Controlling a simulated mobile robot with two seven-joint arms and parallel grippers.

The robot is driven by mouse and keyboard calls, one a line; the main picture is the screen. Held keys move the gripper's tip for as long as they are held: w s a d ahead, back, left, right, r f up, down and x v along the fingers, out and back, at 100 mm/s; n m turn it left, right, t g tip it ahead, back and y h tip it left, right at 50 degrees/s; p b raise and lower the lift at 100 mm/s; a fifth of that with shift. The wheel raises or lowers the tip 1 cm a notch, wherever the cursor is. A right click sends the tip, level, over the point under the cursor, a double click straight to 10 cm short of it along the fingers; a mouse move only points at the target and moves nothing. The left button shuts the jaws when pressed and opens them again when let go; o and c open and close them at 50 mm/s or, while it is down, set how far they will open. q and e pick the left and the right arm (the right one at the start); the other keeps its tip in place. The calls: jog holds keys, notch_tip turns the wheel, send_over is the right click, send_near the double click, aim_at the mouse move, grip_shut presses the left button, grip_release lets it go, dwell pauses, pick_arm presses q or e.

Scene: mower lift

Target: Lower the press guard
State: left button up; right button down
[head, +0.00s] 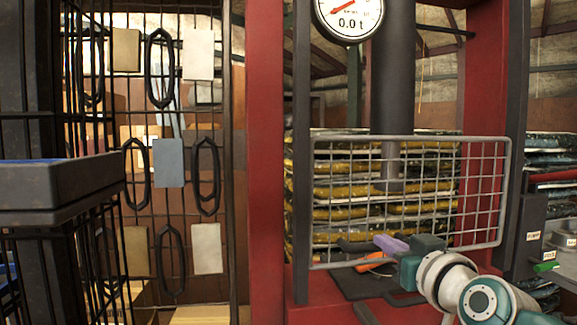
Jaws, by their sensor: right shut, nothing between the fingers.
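The press guard (412,139) is a grey wire-mesh panel in the red press frame (266,170). It hangs in front of the press's dark vertical ram (392,80), with its lower edge above the dark plate at the bottom of the press. My right gripper (362,256) is at the guard's lower edge, overlapping the bottom rail in the picture. My left gripper is out of view.
A round gauge (349,14) reading 0.0 t is at the top of the press. A dark tray (65,192) stands at left before a mesh rack with hanging loops and cards. Stacked packs (380,210) lie behind the guard. A control box (532,224) is at right.

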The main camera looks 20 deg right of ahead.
pick_arm(q)
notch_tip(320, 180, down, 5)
jog(key=b, duration=0.3)
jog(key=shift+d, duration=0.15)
pick_arm(e)
notch_tip(320, 180, down, 6)
jog(key=shift+r, duration=0.1)
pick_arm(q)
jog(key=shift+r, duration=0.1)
